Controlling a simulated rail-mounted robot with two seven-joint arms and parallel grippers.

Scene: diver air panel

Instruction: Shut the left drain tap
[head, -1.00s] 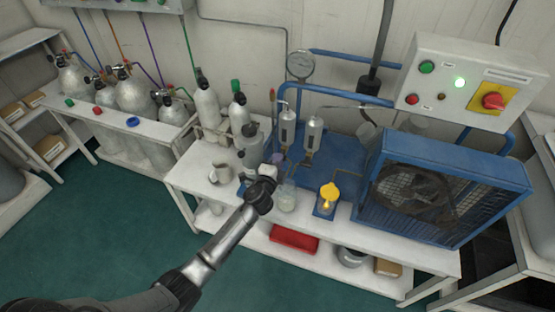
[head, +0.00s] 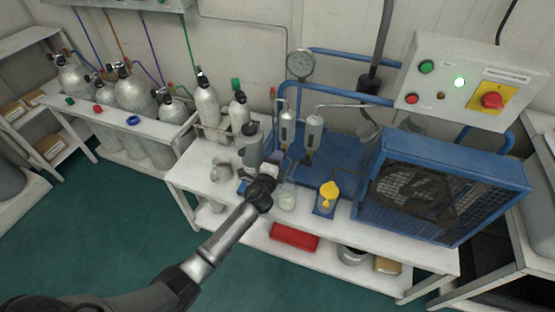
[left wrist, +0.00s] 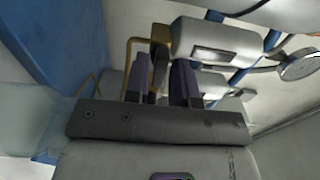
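Two grey upright filter cylinders stand side by side on the blue compressor frame, the left cylinder (head: 287,126) and the right cylinder (head: 313,132). In the left wrist view, my gripper's two purple-grey fingers (left wrist: 162,80) stand a little apart. Brass fittings (left wrist: 160,42) by a labelled cylinder (left wrist: 217,44) show between and beyond them. I cannot tell whether the fingers touch the brass. My right gripper is out of view.
A glass jar (head: 287,198) and a yellow item (head: 329,194) stand close right of the hand. A mug (head: 221,170) is on the left, with gas cylinders behind. The caged fan (head: 440,190) blocks the right. A pressure gauge (head: 300,64) is above.

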